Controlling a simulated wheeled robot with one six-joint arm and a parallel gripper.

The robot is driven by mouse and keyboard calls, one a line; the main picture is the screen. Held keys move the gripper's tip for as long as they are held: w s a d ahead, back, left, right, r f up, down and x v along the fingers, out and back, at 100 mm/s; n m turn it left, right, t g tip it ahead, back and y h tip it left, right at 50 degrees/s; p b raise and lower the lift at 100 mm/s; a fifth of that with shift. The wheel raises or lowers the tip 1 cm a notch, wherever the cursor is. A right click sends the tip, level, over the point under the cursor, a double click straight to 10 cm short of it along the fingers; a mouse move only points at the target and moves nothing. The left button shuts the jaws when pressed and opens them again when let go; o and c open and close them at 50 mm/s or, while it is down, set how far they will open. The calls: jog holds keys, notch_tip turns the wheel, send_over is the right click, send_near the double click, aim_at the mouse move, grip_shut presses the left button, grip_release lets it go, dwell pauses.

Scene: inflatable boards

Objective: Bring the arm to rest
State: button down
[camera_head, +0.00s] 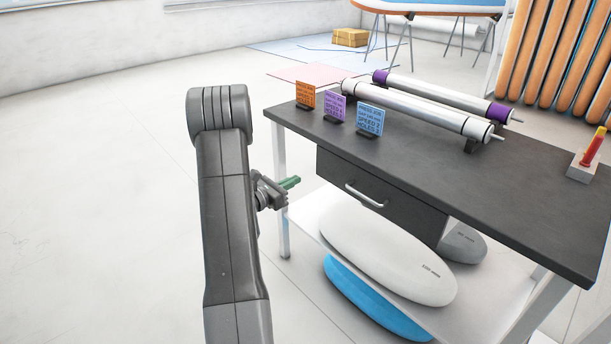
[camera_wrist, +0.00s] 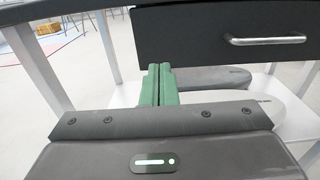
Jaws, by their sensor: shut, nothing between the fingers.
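My arm (camera_head: 228,220) stands raised at the left of the black-topped workbench in the head view. My gripper (camera_head: 291,182) points right toward the bench, in front of its left end and near the drawer. In the wrist view the green fingers of my gripper (camera_wrist: 159,84) are pressed together with nothing between them. The drawer (camera_wrist: 215,38) is above and to the right of the fingers there and looks closed. No contact between my gripper and the bench shows.
The bench top (camera_head: 440,165) bears rollers (camera_head: 415,108), several small sign cards and a small holder (camera_head: 584,167) at right. A white board (camera_head: 385,255) and a blue board (camera_head: 370,300) lie below. Floor (camera_head: 90,200) at left is clear.

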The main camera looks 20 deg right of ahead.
aim_at(325, 165)
jog(key=shift+v, duration=1.4)
jog(key=shift+d, duration=0.1)
jog(key=x, duration=1.3)
jog(key=shift+w+d, duration=0.1)
jog(key=shift+d, duration=0.1)
jog(key=shift+a+f, duration=0.1)
jog(key=shift+a, duration=0.05)
